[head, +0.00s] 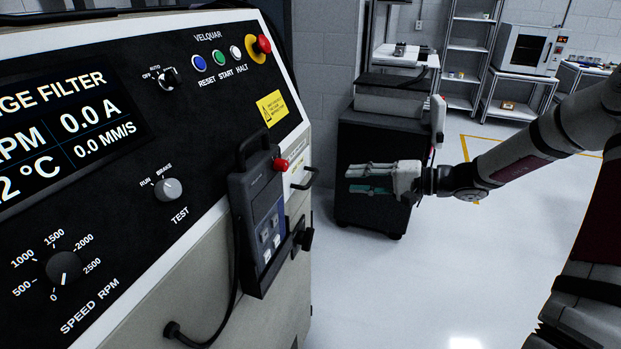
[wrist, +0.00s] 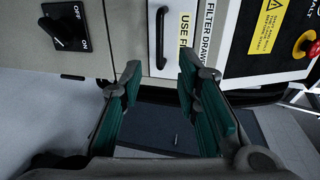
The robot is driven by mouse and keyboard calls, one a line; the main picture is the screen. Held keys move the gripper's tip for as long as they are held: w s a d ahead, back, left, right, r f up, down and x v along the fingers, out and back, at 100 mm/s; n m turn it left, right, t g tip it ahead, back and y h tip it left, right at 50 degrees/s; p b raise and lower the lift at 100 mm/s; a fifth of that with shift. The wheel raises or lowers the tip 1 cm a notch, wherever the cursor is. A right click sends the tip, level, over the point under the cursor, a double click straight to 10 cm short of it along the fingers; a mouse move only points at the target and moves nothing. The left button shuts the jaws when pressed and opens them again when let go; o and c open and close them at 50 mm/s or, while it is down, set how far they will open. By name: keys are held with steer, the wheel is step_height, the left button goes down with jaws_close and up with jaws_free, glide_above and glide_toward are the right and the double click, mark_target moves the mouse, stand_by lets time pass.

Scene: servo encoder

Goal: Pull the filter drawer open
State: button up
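The filter drawer (wrist: 147,61) is a pale panel with a black bar handle (wrist: 160,38), beside a "FILTER DRAWER" label (wrist: 207,30). Its front looks flush with the machine. In the head view a black handle (head: 306,179) stands out from the machine's right-hand side, below a small label. My gripper (wrist: 160,62) is open and empty, its two green-padded fingers apart with the handle ahead, between them in the picture. They do not touch it. In the head view my gripper (head: 348,180) is to the right of the handle, with a gap between.
An OFF/ON rotary switch (wrist: 63,30) is left of the drawer. A hanging pendant (head: 260,220) with a cable is on the machine's near corner. A dark cabinet (head: 375,140) stands behind my gripper. The floor (head: 430,290) in front is clear.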

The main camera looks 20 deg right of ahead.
mark_target(312, 178)
steer(key=x, duration=1.2)
steer(key=shift+a, duration=0.2)
jaws_close()
